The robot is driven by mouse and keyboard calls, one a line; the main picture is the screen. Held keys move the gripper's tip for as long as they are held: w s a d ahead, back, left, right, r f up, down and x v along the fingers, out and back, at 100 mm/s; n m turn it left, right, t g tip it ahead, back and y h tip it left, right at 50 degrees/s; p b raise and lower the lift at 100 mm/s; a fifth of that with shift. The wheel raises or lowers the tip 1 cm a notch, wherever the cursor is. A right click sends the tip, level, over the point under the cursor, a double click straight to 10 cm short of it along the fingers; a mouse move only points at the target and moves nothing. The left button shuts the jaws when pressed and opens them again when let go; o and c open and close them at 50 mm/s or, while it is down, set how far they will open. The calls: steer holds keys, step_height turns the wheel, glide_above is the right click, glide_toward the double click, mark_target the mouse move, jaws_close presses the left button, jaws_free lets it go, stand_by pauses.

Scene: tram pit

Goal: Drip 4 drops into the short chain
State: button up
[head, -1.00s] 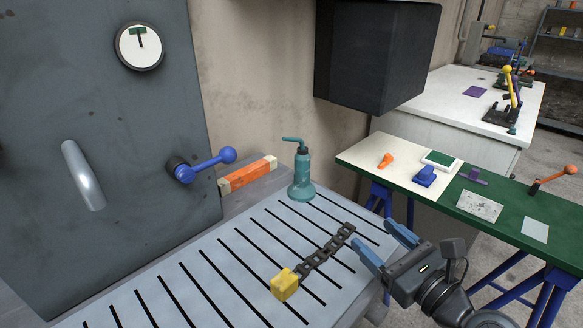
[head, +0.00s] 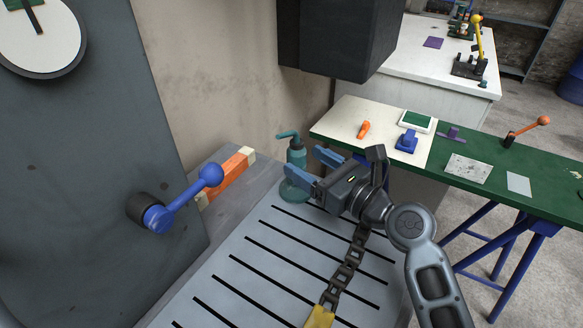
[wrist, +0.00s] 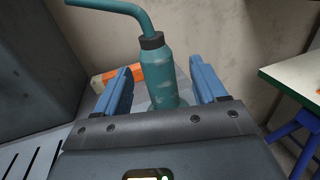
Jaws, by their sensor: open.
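A teal drip bottle (head: 296,152) with a dark collar and a bent spout stands upright on the slotted metal table, partly hidden behind my gripper in the head view. My gripper (head: 306,168) is open. In the wrist view the bottle (wrist: 158,75) shows between the two blue fingers of my gripper (wrist: 160,88), with space visible beside each finger. I cannot tell how deep the bottle is between them. The short chain (head: 346,270) of dark links lies on the slotted table, with a yellow block (head: 320,317) at its near end. My arm hides its far end.
A blue ball-ended lever (head: 185,200) sticks out from the grey cabinet (head: 80,180) at left. An orange block with pale ends (head: 228,178) lies near the bottle. A green-and-white bench (head: 540,195) holds small tools at right. A dark box (head: 345,40) hangs on the wall.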

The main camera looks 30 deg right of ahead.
mark_target(299, 143)
steer(key=x, duration=0.5)
steer(key=shift+w+a+f+p, duration=0.1)
steer(key=shift+w+a+p, duration=0.15)
steer(key=shift+w+p, duration=0.1)
steer(key=shift+c, duration=0.3)
steer(key=c, duration=1.1)
steer(key=shift+c, duration=0.2)
steer(key=shift+r, duration=0.7)
step_height(299, 143, up, 3)
steer(key=shift+f+p, duration=0.2)
steer(key=shift+p, duration=0.4)
steer(key=s+d+r, duration=0.7)
steer(key=s+d, duration=0.1)
steer(key=shift+s+d, duration=0.15)
steer(key=shift+d, duration=0.05)
